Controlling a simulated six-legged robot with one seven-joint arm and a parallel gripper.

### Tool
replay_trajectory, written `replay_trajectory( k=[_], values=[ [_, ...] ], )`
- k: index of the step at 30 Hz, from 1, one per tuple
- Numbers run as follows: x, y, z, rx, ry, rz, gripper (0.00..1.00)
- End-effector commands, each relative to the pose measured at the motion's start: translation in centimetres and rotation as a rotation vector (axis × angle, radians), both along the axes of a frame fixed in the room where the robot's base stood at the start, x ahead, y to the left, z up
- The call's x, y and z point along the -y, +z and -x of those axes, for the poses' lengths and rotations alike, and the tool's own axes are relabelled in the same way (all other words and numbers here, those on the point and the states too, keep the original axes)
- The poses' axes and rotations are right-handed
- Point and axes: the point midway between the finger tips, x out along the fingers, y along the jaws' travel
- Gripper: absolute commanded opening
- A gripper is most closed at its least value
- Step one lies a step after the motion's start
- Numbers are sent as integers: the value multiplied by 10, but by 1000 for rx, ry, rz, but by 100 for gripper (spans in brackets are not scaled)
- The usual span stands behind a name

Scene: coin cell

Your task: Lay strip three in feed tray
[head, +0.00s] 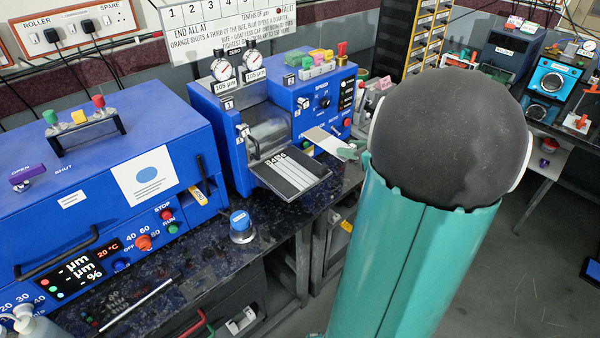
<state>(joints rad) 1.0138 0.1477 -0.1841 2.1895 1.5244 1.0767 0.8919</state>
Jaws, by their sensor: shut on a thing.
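A pale, flat strip (322,138) shows in the head view, held out to the left of my arm. My gripper (352,150) is shut on the strip's right end; my dark round arm joint and teal arm link hide much of the gripper. The strip is tilted and appears above and to the right of the feed tray (318,170), apart from it as far as I can tell. The dark tray juts from the front of the blue roller machine and carries several pale lanes with small numbers at their far end, too small to read surely.
The blue roller machine (232,150) has two dials on top and a metal roller behind the tray. A large blue oven-like box (95,180) stands at left. A blue-capped jar (241,225) and a metal rod (137,304) are on the dark speckled bench.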

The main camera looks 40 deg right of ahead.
Motion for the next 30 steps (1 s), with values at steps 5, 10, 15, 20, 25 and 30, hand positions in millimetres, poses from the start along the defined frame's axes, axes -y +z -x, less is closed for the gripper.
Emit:
replay_trajectory(
  k=[5,10,15,20,25,30],
  values=[
    [-25,-19,-32,-2,3,-3,10],
    [-44,-44,-59,-3,1,-7,10],
    [-56,-70,-78,-3,0,-4,10],
    [-61,-81,-87,-2,1,-1,10],
    [-65,-104,-93,-4,0,-5,10],
    [-64,-118,-92,-1,0,-1,10]
  ],
)
